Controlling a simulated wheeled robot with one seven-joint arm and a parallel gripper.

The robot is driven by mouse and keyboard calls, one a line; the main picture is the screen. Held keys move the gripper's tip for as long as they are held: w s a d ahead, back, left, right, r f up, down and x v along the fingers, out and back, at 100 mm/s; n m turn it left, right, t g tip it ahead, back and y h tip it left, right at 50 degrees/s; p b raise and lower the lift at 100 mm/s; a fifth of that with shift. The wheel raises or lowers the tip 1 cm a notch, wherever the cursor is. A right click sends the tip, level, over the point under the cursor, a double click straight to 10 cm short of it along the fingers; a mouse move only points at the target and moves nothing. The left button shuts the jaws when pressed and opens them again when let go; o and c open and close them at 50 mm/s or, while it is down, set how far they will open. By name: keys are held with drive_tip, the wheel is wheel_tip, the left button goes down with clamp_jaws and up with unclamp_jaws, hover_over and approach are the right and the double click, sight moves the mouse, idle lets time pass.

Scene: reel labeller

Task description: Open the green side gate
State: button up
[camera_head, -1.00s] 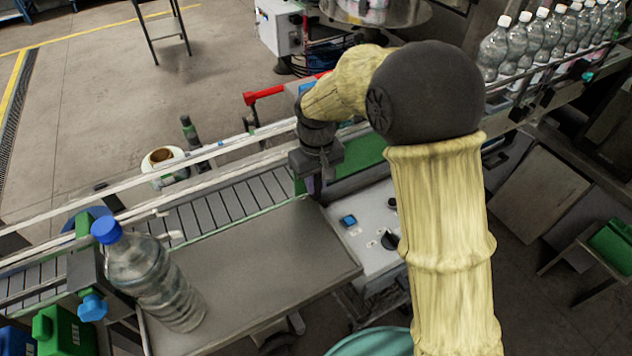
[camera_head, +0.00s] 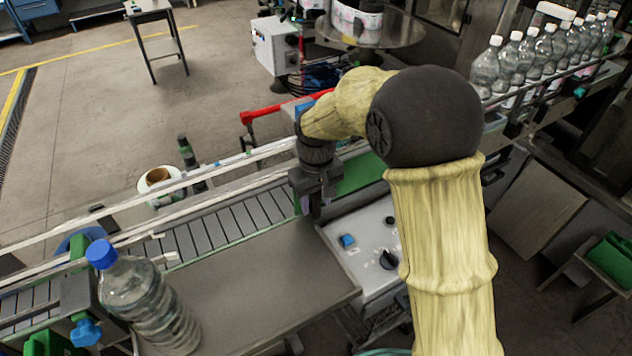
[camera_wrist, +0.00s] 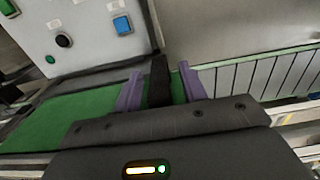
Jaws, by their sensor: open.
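A green panel (camera_head: 360,172), which looks like the side gate, lies along the conveyor just right of my gripper (camera_head: 315,203). In the wrist view the green panel (camera_wrist: 60,122) spreads to the left, with a dark strip along its edge. My gripper (camera_wrist: 160,82) is open, its two purple fingers apart. A black upright piece (camera_wrist: 158,82) shows between the fingers; I cannot tell whether they touch it. In the head view my arm hides part of the green panel and its far end.
A control box (camera_head: 375,250) with a blue button and black knobs stands close below the gripper. A bare metal plate (camera_head: 255,285) and a bottle with a blue cap (camera_head: 150,300) are at left. White rails (camera_head: 130,215) and a red bar (camera_head: 265,114) lie behind.

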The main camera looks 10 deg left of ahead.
wheel_tip(320, 180, up, 17)
drive_tip(key=b, duration=0.2)
drive_tip(key=shift+r+b, duration=0.15)
drive_tip(key=shift+b, duration=0.25)
drive_tip(key=s+d+f+m+t, duration=0.1)
drive_tip(key=d+f+m, duration=0.1)
drive_tip(key=d+f, duration=0.4)
drive_tip(key=s+d+f+m, duration=0.15)
drive_tip(key=d+f, duration=0.25)
drive_tip(key=d, duration=0.5)
drive_tip(key=s+d+f+m+t, duration=0.1)
drive_tip(key=s+d+f+m, duration=0.3)
drive_tip(key=s+d+f, duration=0.4)
drive_tip(key=s+d, duration=0.2)
drive_tip(key=d, duration=0.1)
drive_tip(key=shift+d+m+t, duration=0.2)
drive_tip(key=shift+m+t, duration=0.1)
drive_tip(key=shift+m, duration=0.05)
drive_tip(key=shift+s+f, duration=0.1)
